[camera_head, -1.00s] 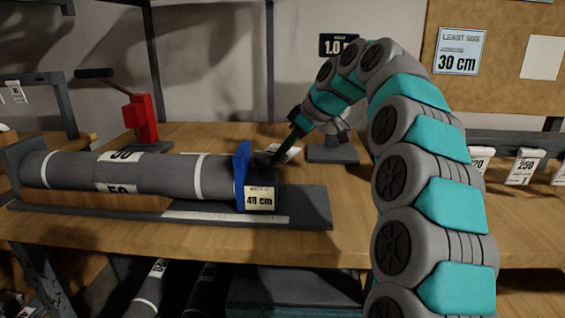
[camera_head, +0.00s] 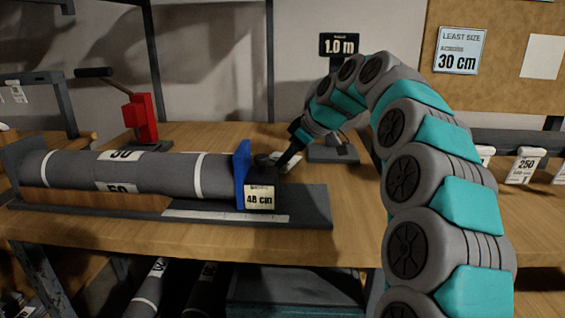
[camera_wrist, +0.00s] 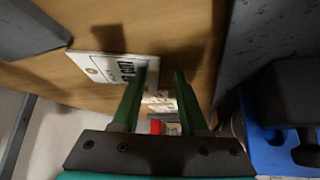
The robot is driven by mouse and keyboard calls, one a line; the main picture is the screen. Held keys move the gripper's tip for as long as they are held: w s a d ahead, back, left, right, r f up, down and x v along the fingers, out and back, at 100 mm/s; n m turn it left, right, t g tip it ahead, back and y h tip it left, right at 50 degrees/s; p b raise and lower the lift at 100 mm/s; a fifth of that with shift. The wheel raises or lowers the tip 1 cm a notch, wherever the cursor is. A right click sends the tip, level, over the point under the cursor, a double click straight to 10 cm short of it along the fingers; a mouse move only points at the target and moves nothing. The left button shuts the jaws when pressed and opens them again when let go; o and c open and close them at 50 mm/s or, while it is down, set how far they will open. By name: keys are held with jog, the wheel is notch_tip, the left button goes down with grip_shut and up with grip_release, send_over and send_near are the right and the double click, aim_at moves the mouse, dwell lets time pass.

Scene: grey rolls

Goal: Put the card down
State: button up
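A white card (camera_wrist: 96,66) with dark print lies on the wooden tabletop in the wrist view, left of my fingers. Its right end is partly hidden behind the left finger. My gripper (camera_wrist: 161,75) shows two green fingers standing apart, with no card seen pinched between them. In the head view my gripper (camera_head: 284,163) points down just behind the black block by the blue stop; its fingertips are small and dark there. A pale sliver shows near them, too small to identify.
A grey roll (camera_head: 125,172) lies in a cradle against the blue stop (camera_head: 241,174). The black block bears a 48 cm label (camera_head: 259,197). A red clamp (camera_head: 140,119) stands behind. A sign reading 1.0 m (camera_head: 339,45) stands at the back. Table right of the cradle is clear.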

jog(key=shift+r, duration=0.25)
jog(key=v, duration=1.2)
jog(key=shift+p, duration=0.3)
